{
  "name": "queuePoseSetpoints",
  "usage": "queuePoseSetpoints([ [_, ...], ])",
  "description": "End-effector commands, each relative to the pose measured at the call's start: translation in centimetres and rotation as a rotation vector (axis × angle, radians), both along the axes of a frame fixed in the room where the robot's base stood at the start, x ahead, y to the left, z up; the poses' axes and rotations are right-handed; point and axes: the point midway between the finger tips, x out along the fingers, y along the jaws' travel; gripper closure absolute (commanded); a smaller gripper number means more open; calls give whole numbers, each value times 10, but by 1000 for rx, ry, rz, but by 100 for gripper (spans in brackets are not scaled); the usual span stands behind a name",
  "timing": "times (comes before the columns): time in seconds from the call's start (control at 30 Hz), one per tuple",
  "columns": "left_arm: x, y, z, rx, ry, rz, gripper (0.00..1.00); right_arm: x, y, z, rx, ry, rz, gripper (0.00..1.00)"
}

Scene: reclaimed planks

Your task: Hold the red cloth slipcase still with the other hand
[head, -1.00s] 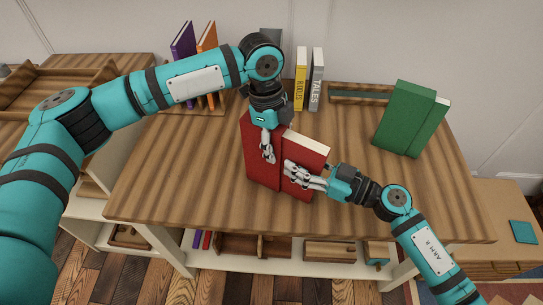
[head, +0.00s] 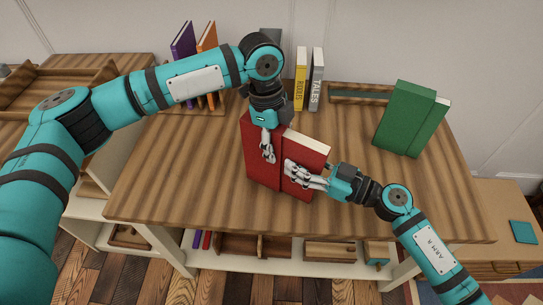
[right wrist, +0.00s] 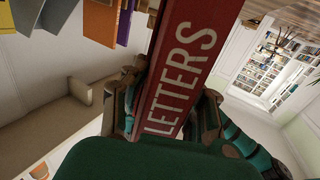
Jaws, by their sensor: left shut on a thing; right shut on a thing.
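The red cloth slipcase (head: 255,163) stands upright near the middle of the wooden table. A red book (head: 312,150) with cream page edges sticks out of its right side. My left gripper (head: 268,156) comes down from above and is shut on the slipcase. My right gripper (head: 289,168) reaches in from the right and is shut on the book. In the right wrist view the book's red spine (right wrist: 183,75), lettered LETTERS, lies between the fingers. How much of the book is inside the slipcase is hidden.
A green slipcase with a green book (head: 405,122) stands at the right of the table (head: 185,165). Yellow (head: 300,80) and grey (head: 316,80) books stand at the back. Purple (head: 183,52) and orange (head: 207,38) books stand back left. The table's front left is clear.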

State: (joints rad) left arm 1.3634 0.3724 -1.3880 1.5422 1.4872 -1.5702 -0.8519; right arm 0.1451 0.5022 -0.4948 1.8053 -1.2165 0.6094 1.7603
Motion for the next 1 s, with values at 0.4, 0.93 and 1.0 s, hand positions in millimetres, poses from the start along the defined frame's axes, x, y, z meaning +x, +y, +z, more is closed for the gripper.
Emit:
queuePoseSetpoints([
  [0.4,0,0,-1,2,1,0,99,3,4,5,8,-6,-1,100],
  [0.93,-4,-5,-2,-7,7,-12,99,11,26,8,13,-10,2,100],
  [1.0,-5,-5,-2,-8,7,-14,99,12,29,8,13,-12,3,100],
])
